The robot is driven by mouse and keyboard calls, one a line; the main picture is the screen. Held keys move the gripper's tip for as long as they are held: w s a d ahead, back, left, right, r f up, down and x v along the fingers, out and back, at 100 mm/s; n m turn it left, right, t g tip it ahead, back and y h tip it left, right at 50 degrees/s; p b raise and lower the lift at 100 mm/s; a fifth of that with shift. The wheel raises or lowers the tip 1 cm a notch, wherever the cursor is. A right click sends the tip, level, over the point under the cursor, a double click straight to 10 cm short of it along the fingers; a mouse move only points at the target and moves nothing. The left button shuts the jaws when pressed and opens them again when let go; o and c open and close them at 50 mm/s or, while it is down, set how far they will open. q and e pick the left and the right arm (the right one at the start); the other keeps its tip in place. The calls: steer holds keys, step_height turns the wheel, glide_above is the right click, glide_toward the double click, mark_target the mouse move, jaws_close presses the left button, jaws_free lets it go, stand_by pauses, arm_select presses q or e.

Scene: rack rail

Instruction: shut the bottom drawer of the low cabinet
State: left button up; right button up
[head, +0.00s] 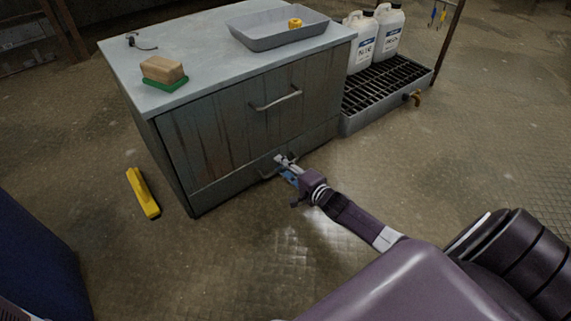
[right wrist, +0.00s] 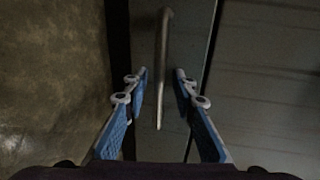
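The low cabinet (head: 215,130) is grey and streaked, with a pale top. Its bottom drawer (head: 240,177) is a low front under the tall upper drawer. It looks flush or nearly flush with the cabinet; I cannot tell whether a small gap is left. My right gripper (head: 287,160) is at the bottom drawer's handle and partly hides it. In the right wrist view, my right gripper (right wrist: 160,80) is open, with one blue finger on each side of the metal bar handle (right wrist: 161,65). Both fingers look apart from the bar. My left gripper is not in view.
On the cabinet top are a grey tray (head: 262,40) and a tan block on a green base (head: 163,72). A yellow object (head: 143,192) lies on the floor at left. White jugs (head: 387,32) stand on a grated platform (head: 383,90) at right. Floor before the cabinet is clear.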

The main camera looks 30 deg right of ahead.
steer(key=v, duration=1.2)
stand_by(0.4)
